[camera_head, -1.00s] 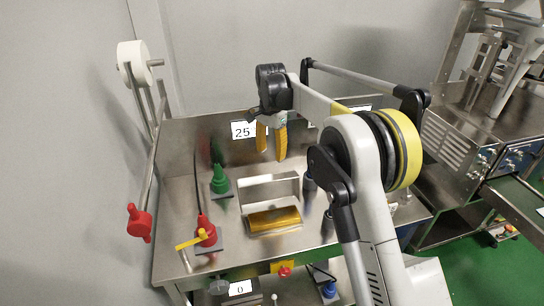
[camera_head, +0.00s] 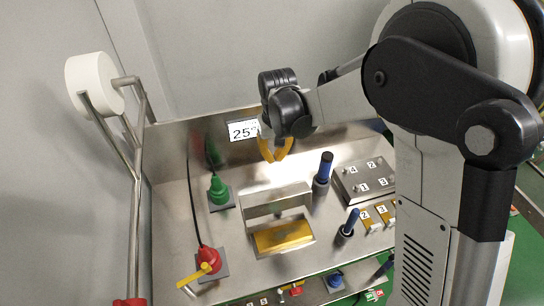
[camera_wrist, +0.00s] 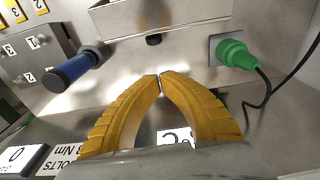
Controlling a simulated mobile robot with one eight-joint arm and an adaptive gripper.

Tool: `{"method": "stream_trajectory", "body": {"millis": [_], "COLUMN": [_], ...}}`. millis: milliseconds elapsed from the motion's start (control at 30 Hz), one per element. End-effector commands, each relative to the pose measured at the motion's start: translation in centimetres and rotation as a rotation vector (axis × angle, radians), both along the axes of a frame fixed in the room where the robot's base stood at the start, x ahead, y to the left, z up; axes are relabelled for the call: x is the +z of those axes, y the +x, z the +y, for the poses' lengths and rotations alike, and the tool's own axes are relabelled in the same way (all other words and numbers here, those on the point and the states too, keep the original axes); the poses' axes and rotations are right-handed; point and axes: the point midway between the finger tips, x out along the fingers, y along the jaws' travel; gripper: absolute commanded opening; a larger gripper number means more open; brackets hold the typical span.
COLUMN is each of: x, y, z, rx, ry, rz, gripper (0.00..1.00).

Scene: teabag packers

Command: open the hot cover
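My gripper (camera_head: 274,158) has two yellow fingers and hangs in front of the back panel, above the work surface. In the wrist view its fingertips (camera_wrist: 160,76) meet almost completely, with nothing seen between them. No part is labelled as the hot cover. A likely candidate is the steel upright frame (camera_head: 276,199) with a gold-yellow block (camera_head: 282,236) at its front, in the middle of the surface. My gripper is above and behind it, apart from it. The lower edge of a steel part (camera_wrist: 165,22) shows at the top of the wrist view.
A green plug (camera_head: 218,190) and a red plug (camera_head: 208,259) with cables stand at left. Blue-handled posts (camera_head: 325,167) (camera_head: 348,224) and a numbered steel block (camera_head: 362,182) stand at right. A white roll (camera_head: 94,83) is at far left. The back panel is close behind my gripper.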

Motion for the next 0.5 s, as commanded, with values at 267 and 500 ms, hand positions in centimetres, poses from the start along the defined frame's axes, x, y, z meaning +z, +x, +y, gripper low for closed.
{"method": "stream_trajectory", "body": {"millis": [267, 500], "x": [-5.5, -9.6], "y": [0.5, 0.3], "z": [0.1, 0.1], "rx": [-0.002, -0.003], "ry": [0.000, 0.000], "rz": [0.000, 0.000], "gripper": [0.00, 0.00]}}
